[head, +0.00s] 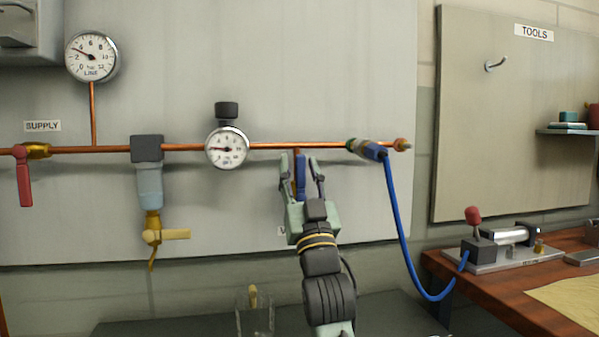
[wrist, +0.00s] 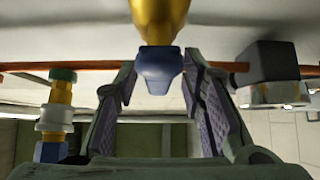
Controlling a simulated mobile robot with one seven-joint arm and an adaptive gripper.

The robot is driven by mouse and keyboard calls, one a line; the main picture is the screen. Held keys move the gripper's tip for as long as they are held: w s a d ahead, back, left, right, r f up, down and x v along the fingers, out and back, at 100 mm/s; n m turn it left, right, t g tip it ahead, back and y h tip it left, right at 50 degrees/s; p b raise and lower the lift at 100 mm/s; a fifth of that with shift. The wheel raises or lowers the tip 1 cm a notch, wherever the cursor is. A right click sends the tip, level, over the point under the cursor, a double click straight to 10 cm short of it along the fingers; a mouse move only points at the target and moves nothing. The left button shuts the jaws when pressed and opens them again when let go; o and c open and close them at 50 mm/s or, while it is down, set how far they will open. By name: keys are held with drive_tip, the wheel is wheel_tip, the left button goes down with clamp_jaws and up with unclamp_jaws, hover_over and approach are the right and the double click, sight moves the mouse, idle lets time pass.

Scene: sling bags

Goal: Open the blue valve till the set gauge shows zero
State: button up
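The blue valve handle (head: 299,176) hangs below the copper pipe in the head view, between the fingers of my gripper (head: 298,162). The wrist view shows the blue handle (wrist: 159,72) under a brass body (wrist: 158,20). One finger of my gripper (wrist: 160,66) stands on each side, with gaps visible between fingers and handle. The gripper is open around the handle. A round white gauge (head: 228,148) under a black knob sits on the pipe to the left; its needle points left and its exact reading is too small to tell. I cannot make out a "set" label.
A LINE gauge (head: 91,56) stands upper left. A red-handled supply valve (head: 24,180) and a filter bowl (head: 150,187) are on the pipe's left part. A blue hose (head: 400,225) hangs close right of my gripper, running to a wooden bench (head: 510,305).

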drive_tip(key=v, duration=1.2)
drive_tip(key=shift+a, duration=0.1)
